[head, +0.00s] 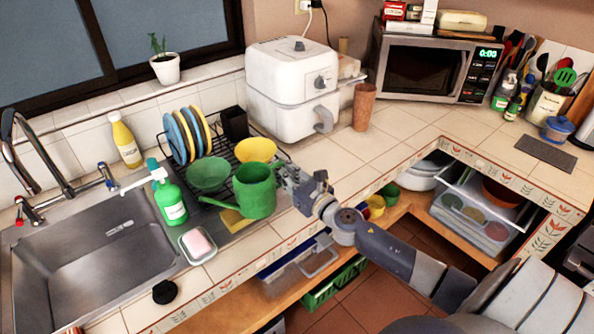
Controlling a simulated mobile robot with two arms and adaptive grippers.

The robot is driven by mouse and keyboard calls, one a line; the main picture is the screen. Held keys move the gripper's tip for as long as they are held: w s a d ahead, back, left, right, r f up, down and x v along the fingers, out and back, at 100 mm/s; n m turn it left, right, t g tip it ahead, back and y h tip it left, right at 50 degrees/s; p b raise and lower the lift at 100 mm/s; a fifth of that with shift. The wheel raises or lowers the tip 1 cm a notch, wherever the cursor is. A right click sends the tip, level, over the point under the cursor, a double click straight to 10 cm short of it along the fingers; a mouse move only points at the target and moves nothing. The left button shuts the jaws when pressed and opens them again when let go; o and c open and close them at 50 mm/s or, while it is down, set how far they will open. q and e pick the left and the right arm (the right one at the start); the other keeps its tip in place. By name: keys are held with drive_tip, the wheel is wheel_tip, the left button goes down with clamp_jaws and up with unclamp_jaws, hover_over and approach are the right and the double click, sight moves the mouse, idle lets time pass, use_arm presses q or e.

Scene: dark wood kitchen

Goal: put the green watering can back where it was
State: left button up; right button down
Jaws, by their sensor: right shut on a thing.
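The green watering can (256,192) is upright at the counter's front, right of the sink, with its spout pointing left. My right gripper (281,174) comes in from the right and is shut on the watering can at its right side, where the handle is mostly hidden by the gripper. I cannot tell whether the can's base touches the surface below it. My left gripper is out of view.
A green bowl (209,173), a yellow bowl (256,149) and a rack of plates (187,136) stand close behind. Tiled counter right of the white air fryer (292,88) is mostly clear.

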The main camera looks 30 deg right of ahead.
drive_tip(key=shift+w+d+f+b, duration=0.3)
drive_tip(key=shift+w+d+f, duration=0.35)
drive_tip(key=shift+d, duration=0.65)
drive_tip(key=shift+w+d+f+b, duration=0.25)
drive_tip(key=shift+w+d+f, duration=0.25)
drive_tip(key=shift+d+f, duration=0.55)
drive_tip(key=shift+w+d+f+b, duration=0.3)
drive_tip(key=shift+w+d+f, duration=0.25)
drive_tip(key=shift+d, duration=0.95)
drive_tip(key=shift+r, duration=0.1)
drive_tip(key=c, duration=2.1)
unclamp_jaws()
drive_tip(key=shift+f, duration=0.2)
drive_tip(key=o, duration=0.4)
